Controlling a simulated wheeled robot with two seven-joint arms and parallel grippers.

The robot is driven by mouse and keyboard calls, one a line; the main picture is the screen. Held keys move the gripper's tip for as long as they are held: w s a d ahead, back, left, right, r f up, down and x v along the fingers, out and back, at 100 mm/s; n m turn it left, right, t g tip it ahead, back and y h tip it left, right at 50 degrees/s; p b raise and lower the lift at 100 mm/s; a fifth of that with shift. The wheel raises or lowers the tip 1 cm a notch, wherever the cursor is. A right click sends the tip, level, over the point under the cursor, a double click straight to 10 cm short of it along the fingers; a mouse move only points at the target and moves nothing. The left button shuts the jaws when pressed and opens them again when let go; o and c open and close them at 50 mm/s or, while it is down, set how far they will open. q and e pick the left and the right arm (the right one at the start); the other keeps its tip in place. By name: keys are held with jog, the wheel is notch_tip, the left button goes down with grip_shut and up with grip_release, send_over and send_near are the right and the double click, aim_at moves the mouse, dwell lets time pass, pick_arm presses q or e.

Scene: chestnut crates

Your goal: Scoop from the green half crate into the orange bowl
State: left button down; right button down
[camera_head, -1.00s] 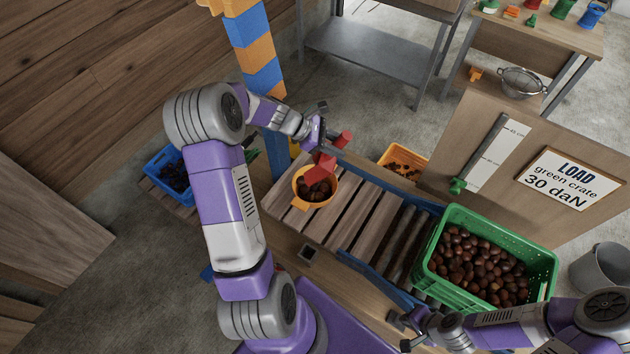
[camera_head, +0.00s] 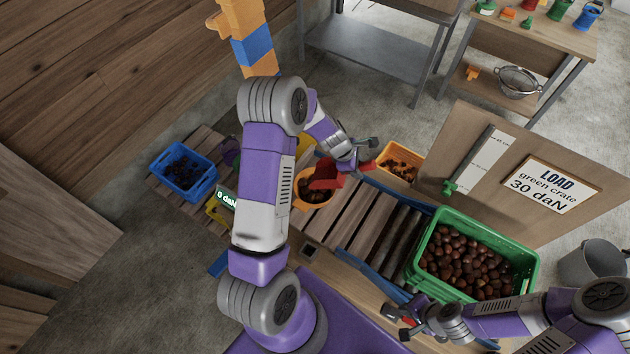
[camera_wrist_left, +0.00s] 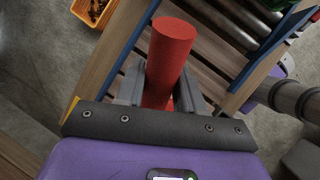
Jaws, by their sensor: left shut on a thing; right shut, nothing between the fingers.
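The green half crate (camera_head: 424,252) stands at the right on the rollers, filled with several brown chestnuts (camera_head: 475,265). The orange bowl (camera_head: 299,203) sits on the wooden slats at the left end and has chestnuts in it. My left gripper (camera_head: 358,160) is shut on the handle of a red scoop (camera_head: 325,175). The scoop head is over the bowl and hides part of it. In the left wrist view the red handle (camera_wrist_left: 170,55) is between the fingers. My right gripper (camera_head: 397,322) is shut and empty in front of the green crate.
A blue crate (camera_head: 204,184) with dark contents stands at the left. An orange crate (camera_head: 417,158) with chestnuts is behind the slats. A board with a LOAD sign (camera_head: 553,181) rises behind the green crate. A grey bucket (camera_head: 590,262) is at the far right.

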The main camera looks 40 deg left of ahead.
pick_arm(q)
jog(key=shift+w+d+f+g+y+p, duration=0.25)
jog(key=shift+d+p, duration=0.25)
jog(key=shift+p, duration=0.3)
jog(key=shift+w+d+f+g+y+p, duration=0.15)
jog(key=shift+d+y+p, duration=0.25)
jog(key=shift+p, duration=0.4)
jog(key=shift+w+d+f, duration=0.1)
jog(key=shift+d+f, duration=0.05)
jog(key=shift+f, duration=0.1)
notch_tip(320, 180, down, 7)
jog(key=w+d+g+y, duration=0.1)
jog(key=d+y, duration=0.1)
jog(key=y, duration=0.2)
jog(key=shift+d+r+m+g, duration=0.2)
jog(key=shift+d+m+g, duration=0.1)
jog(key=w+a+v, duration=0.1)
jog(key=v, duration=0.5)
jog(key=shift+p, duration=0.4)
jog(key=shift+s, duration=0.1)
